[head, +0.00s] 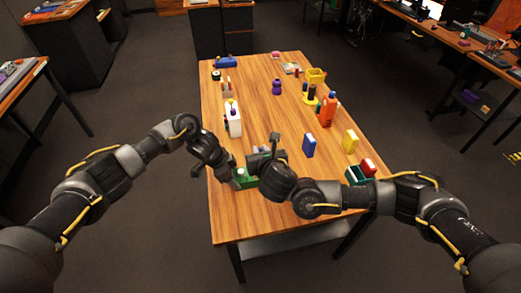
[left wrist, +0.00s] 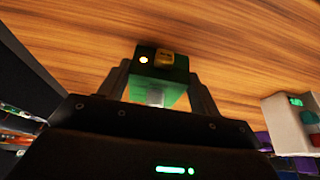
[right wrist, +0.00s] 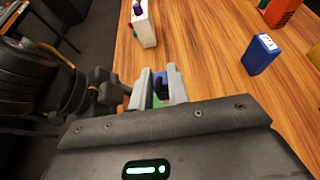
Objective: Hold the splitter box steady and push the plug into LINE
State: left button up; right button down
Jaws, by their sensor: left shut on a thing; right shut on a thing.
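The green splitter box (head: 245,181) is low over or on the near-left part of the table; I cannot tell which. In the left wrist view the box (left wrist: 170,72) shows a pale round spot and a yellow-brown patch. My left gripper (left wrist: 160,82) is shut on it, one finger on each side. My right gripper (right wrist: 159,87) is shut on a small dark piece (right wrist: 161,84), likely the plug, with green and blue showing beside it. It is close beside the box; the arm hides much in the head view. I cannot read LINE or see whether the plug is in it.
A white bottle-like box (head: 233,119) stands behind the grippers. A blue box (head: 308,145), a yellow box (head: 350,141) and an orange item (head: 327,111) stand to the right. A dark green container (head: 355,176) sits near the right arm. The near table edge is bare.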

jog(key=shift+f, duration=2.75)
jog(key=shift+f, duration=1.7)
jog(key=c, duration=1.3)
grip_release()
jog(key=shift+o, duration=0.2)
jog(key=v, duration=0.7)
jog(key=shift+s+r, duration=0.2)
jog(key=shift+s, duration=0.05)
pick_arm(q)
jog(key=o, duration=1.1)
